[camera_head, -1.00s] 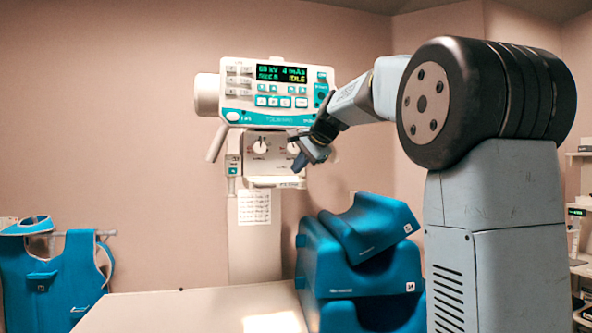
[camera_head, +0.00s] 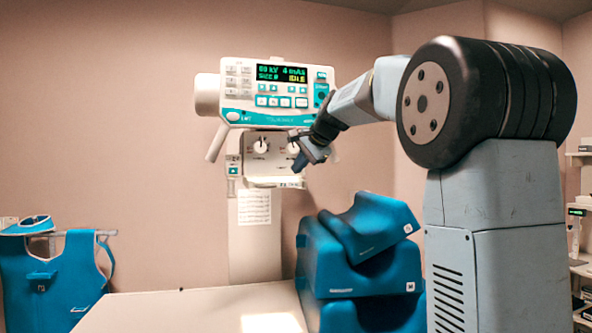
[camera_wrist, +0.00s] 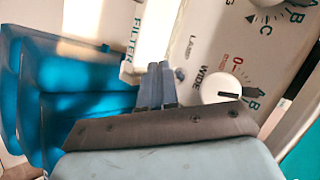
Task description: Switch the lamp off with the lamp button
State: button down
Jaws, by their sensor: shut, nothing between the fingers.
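The collimator panel (camera_head: 262,163) hangs below the X-ray console, with white knobs on its face. In the wrist view, a small grey-blue lamp button (camera_wrist: 180,74) sits by the printed word LAMP. My gripper (camera_wrist: 155,68) is shut and empty, its fingertips just left of the button; I cannot tell whether they touch the panel. In the head view my gripper (camera_head: 299,165) is at the panel's right side and hides part of it. A bright light patch (camera_head: 272,323) lies on the table, so the lamp appears to be on.
A white knob (camera_wrist: 222,88) is close to the right of the button. The console (camera_head: 279,90) is above the panel. A blue apron (camera_head: 55,275) hangs at left.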

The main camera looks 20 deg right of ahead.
jog(key=shift+w, duration=0.15)
jog(key=shift+w+r, duration=0.1)
jog(key=shift+w, duration=0.15)
jog(key=shift+w, duration=0.35)
dwell(1.0)
jog(key=shift+s, duration=0.8)
jog(key=s, duration=0.5)
dwell(0.5)
dwell(0.7)
